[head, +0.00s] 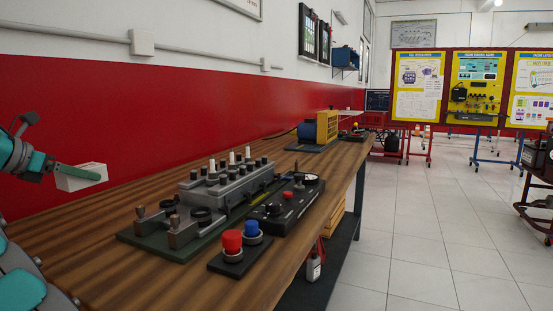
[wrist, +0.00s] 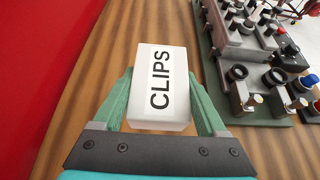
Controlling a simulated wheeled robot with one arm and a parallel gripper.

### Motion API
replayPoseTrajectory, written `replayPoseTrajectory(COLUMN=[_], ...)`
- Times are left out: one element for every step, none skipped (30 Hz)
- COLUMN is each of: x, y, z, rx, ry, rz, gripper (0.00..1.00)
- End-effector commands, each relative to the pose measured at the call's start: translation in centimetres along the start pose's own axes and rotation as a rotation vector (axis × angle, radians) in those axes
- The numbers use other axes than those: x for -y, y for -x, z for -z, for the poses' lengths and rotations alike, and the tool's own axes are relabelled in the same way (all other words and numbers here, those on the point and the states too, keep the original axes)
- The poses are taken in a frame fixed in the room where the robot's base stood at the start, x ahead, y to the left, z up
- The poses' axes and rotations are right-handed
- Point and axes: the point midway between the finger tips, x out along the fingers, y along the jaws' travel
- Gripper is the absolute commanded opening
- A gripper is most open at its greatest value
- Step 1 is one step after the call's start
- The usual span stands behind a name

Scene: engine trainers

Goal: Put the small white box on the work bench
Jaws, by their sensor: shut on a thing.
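The small white box (head: 80,176) is held in my gripper (head: 72,172) at the left of the head view, over the back left part of the work bench (head: 120,278). In the wrist view the box (wrist: 160,88) has a label reading CLIPS and sits between the two green fingers of my gripper (wrist: 165,100). The fingers are shut on its sides. The wooden bench top (wrist: 85,95) shows below the box. The box looks raised above the wood, but the exact gap cannot be told.
A grey engine trainer (head: 215,190) on a green base stands mid-bench, with a black control panel (head: 285,205) and red and blue buttons (head: 232,242) beside it. A yellow-fronted unit (head: 326,127) stands farther back. The red wall (head: 130,120) borders the bench. Bare wood lies at the near left.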

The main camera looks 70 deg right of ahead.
Motion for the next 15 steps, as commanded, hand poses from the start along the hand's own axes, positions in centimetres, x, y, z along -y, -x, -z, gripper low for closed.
replayPoseTrajectory(x=[0.0,0.0,0.0,0.0,0.0,0.0,0.0,0.0,0.0,0.0,0.0,0.0,0.0,0.0,0.0], y=[0.0,0.0,0.0,0.0,0.0,0.0,0.0,0.0,0.0,0.0,-0.1,-0.1,-0.2,-0.3,-0.5], z=[0.0,0.0,0.0,0.0,0.0,0.0,0.0,0.0,0.1,0.1,0.2,0.4,0.5,0.7,1.0], rx=[0.0,0.0,0.0,0.0,0.0,0.0,0.0,0.0,0.001,0.001,0.002,0.003,0.003,0.004,0.003], ry=[0.0,0.0,0.0,0.0,0.0,0.0,0.0,0.001,0.002,0.002,0.003,0.002,0.003,0.003,0.006], rz=[-0.001,-0.001,-0.001,-0.001,-0.001,-0.001,-0.001,-0.001,-0.001,0.0,0.0,0.0,0.0,0.001,0.003], gripper=[0.14,0.14,0.14,0.14,0.14,0.14,0.14,0.14,0.14,0.14,0.14,0.14,0.14,0.14,0.14])
